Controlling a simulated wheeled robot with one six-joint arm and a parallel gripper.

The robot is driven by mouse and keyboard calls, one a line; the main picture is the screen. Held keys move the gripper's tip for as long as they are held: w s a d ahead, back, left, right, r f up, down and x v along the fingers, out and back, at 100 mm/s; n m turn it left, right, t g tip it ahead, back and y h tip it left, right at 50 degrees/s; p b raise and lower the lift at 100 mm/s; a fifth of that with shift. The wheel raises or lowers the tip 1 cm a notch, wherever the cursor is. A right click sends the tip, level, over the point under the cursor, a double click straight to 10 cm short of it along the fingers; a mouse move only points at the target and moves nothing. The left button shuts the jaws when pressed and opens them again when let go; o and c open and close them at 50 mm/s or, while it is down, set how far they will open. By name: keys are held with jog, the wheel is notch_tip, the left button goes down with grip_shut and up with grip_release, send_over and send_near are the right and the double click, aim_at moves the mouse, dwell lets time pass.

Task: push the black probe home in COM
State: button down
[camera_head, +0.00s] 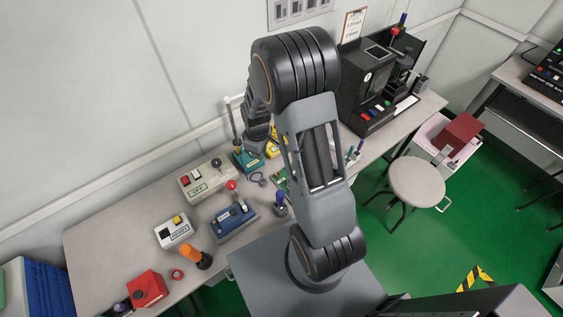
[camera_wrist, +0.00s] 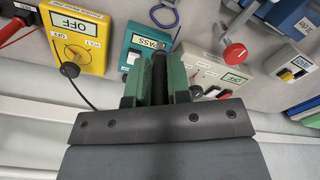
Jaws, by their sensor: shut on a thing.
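My gripper (camera_wrist: 159,82) is shut on a slim black upright piece, which looks like the black probe (camera_wrist: 159,68), between its green fingers. The probe's tip and its socket cannot be made out. The yellow meter (camera_wrist: 92,58), with OFF on its display, lies left of my fingers in the wrist view. A round black part (camera_wrist: 69,70) sits at its edge, with a thin black cable running toward my gripper. No COM label is readable. In the head view the yellow meter (camera_head: 277,148) is partly behind my arm, and my fingertips cannot be made out.
A teal tester (camera_wrist: 143,46) reading PASS lies just beyond my fingers. A grey-white OFF tester (camera_wrist: 205,75) and a red-knobbed lever (camera_wrist: 234,52) stand to the right. A red probe (camera_wrist: 12,28) lies at far left. The bench front (camera_head: 105,240) has free room.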

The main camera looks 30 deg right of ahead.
jog(key=s+d+f+n+b, duration=0.2)
jog(key=d+n+b, duration=0.3)
jog(key=n, duration=0.8)
jog(key=shift+s+f+b, duration=0.15)
jog(key=shift+s+b, duration=0.55)
jog(key=shift+b, duration=0.9)
jog(key=shift+f, duration=0.1)
jog(key=shift+f+b, duration=1.8)
jog(key=shift+f, duration=0.45)
jog(key=shift+f+b, duration=0.95)
jog(key=shift+f, duration=0.35)
jog(key=c, duration=1)
grip_release()
